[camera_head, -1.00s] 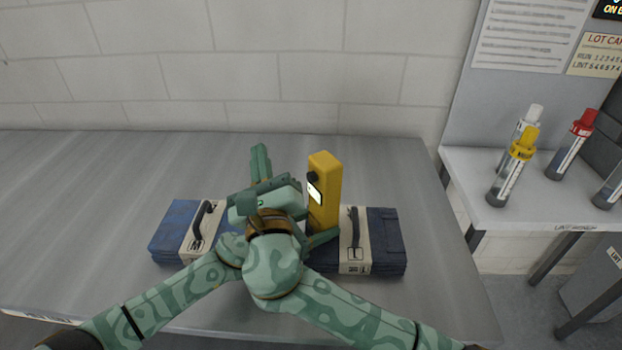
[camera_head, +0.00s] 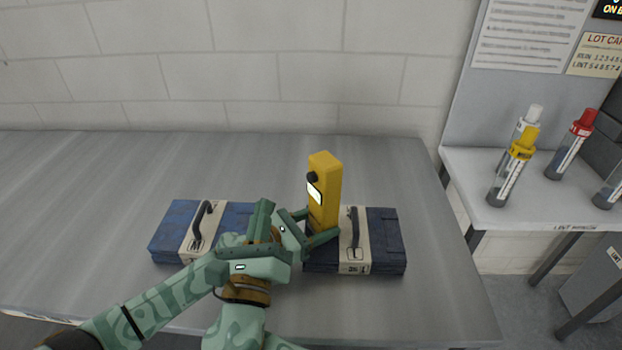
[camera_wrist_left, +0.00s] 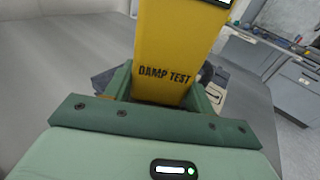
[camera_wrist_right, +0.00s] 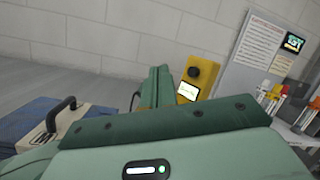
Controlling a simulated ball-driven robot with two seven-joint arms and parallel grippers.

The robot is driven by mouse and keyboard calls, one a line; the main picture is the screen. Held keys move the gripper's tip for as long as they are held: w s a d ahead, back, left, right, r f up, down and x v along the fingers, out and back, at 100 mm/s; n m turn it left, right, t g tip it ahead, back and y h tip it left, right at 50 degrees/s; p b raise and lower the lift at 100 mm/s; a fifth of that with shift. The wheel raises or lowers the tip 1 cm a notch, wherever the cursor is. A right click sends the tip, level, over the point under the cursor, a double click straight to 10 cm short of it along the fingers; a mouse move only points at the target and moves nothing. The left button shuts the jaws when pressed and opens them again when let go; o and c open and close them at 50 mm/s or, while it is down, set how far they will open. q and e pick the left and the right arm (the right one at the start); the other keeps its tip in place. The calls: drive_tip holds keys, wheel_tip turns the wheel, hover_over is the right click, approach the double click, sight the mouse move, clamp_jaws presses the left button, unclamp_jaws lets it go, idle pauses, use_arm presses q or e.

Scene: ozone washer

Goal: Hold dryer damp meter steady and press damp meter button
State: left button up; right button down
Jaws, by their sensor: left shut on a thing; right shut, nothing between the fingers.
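The yellow damp meter (camera_head: 326,190) stands upright, at the left end of the right blue bundle. Its dark round button (camera_head: 312,176) sits above a lit screen (camera_head: 315,192). My left gripper (camera_head: 322,232) is shut on the meter's lower part; the left wrist view shows the meter (camera_wrist_left: 172,45) between the fingers, with "DAMP TEST" on it. My right gripper (camera_head: 264,206) is shut and empty, left of the meter and lower than the button, apart from it. In the right wrist view its fingers (camera_wrist_right: 155,85) stand left of the button (camera_wrist_right: 205,70). The meter's foot is partly hidden.
Two dark blue strapped bundles, left (camera_head: 178,228) and right (camera_head: 385,240), lie on the grey table (camera_head: 110,180). A side shelf (camera_head: 470,180) at right holds several capped tubes. The table behind the meter is clear up to the wall.

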drive_tip(key=w+d, duration=0.5)
drive_tip(key=shift+w+d, duration=0.15)
drive_tip(key=shift+d, duration=0.05)
idle(2.0)
drive_tip(key=shift+w+d, duration=0.2)
drive_tip(key=shift+w+d, duration=0.35)
idle(0.9)
idle(0.3)
drive_tip(key=shift+s+a, duration=0.65)
drive_tip(key=s+a, duration=0.3)
drive_tip(key=shift+s+a, duration=0.25)
drive_tip(key=shift+a, duration=0.05)
